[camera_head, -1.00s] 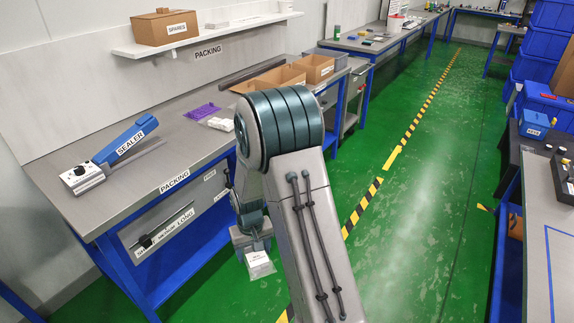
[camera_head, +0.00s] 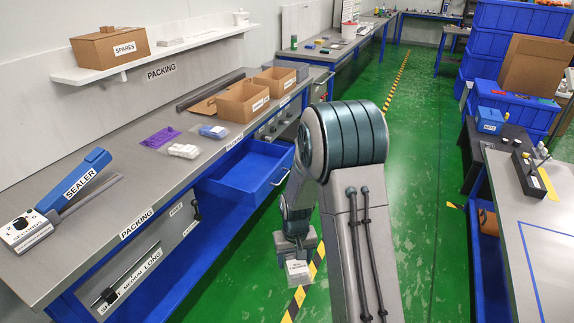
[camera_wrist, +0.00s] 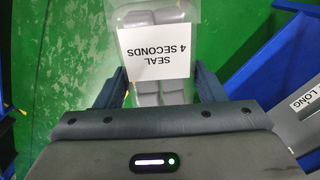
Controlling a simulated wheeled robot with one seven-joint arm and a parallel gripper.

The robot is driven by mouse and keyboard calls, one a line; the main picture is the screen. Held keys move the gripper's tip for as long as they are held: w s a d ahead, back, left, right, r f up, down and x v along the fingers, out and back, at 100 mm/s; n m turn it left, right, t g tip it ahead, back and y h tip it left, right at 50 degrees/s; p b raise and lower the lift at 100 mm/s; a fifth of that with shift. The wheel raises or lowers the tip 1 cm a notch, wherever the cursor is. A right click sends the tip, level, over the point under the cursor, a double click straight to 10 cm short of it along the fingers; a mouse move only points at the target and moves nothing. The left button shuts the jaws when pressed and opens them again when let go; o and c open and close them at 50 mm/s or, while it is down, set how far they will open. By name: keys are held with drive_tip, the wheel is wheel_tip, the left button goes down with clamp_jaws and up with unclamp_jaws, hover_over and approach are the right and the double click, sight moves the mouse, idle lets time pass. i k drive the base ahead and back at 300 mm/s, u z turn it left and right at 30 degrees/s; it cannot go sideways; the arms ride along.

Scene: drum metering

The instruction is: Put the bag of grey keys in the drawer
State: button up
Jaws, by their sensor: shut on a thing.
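My gripper (camera_wrist: 162,92) is shut on a clear bag of grey keys (camera_wrist: 150,94) in the wrist view. The bag carries a white label reading "SEAL 4 SECONDS". In the head view the bag (camera_head: 297,270) hangs below my gripper (camera_head: 296,255), over the green floor, in front of the packing bench. The blue drawer (camera_head: 271,186) under the bench is pulled open, to the left of my arm and beyond the bag. Its visible inside looks empty. Part of its right side is close to my arm in the picture.
The packing bench (camera_head: 115,225) bears a sealer (camera_head: 62,200), purple, white (camera_head: 184,151) and blue bags (camera_head: 213,131), and open cardboard boxes (camera_head: 243,102). A shelf holds a spares box (camera_head: 110,46). Another table (camera_head: 520,225) stands right. The green aisle between is clear.

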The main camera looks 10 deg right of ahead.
sight(259, 177)
drive_tip(key=z, duration=0.65)
drive_tip(key=i, duration=1.05)
drive_tip(key=u, duration=0.35)
drive_tip(key=i, duration=0.9)
drive_tip(key=u, duration=0.9)
drive_tip(key=i, duration=0.5)
drive_tip(key=z, duration=0.05)
